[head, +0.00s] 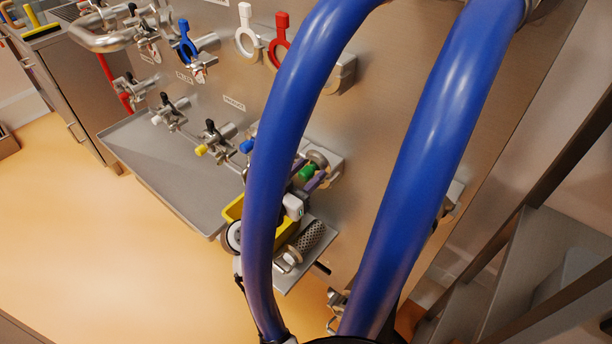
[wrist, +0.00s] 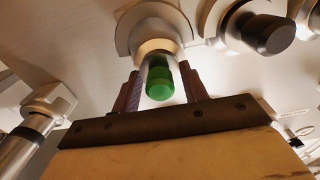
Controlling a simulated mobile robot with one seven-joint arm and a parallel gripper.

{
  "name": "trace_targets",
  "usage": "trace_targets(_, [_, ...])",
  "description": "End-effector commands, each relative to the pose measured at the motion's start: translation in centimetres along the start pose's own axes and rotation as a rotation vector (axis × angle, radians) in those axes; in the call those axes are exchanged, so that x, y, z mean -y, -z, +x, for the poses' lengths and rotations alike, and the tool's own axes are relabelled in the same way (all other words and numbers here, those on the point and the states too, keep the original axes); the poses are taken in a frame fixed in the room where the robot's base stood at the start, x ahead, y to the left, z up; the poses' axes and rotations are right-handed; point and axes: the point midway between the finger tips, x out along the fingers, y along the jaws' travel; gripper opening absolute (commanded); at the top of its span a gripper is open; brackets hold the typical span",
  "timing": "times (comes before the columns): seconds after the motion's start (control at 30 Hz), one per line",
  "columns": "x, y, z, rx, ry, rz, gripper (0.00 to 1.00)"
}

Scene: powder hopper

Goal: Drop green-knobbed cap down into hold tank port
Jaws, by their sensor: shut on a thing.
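The green-knobbed cap (head: 306,172) is at a round metal port fitting (head: 318,157) on the steel panel, right of the left blue tube. In the wrist view its green knob (wrist: 160,82) sits between the two purple-brown fingers of my gripper (wrist: 158,72), which is shut on it. The cap's pale body lies in line with the port fitting (wrist: 150,22); I cannot tell whether it is seated or just in front. In the head view my gripper (head: 309,177) shows only in part, behind the blue tube. The port opening is hidden.
Two thick blue tubes (head: 440,160) cross the front of the head view. Below are a yellow bin (head: 233,209) and a perforated cylinder (head: 308,236). A dark-capped fitting (wrist: 268,33) is close by.

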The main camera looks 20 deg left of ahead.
Motion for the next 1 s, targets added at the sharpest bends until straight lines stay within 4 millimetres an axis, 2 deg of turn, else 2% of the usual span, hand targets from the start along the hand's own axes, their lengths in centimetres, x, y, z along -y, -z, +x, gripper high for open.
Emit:
trace_targets(0.2, [0.0, 1.8, 0.1, -0.002, 0.000, 0.001, 0.16])
trace_targets(0.4, [0.1, 1.9, -0.3, -0.002, 0.002, 0.001, 0.16])
trace_targets(1.0, [0.1, 2.1, -7.4, -0.002, 0.003, 0.000, 0.16])
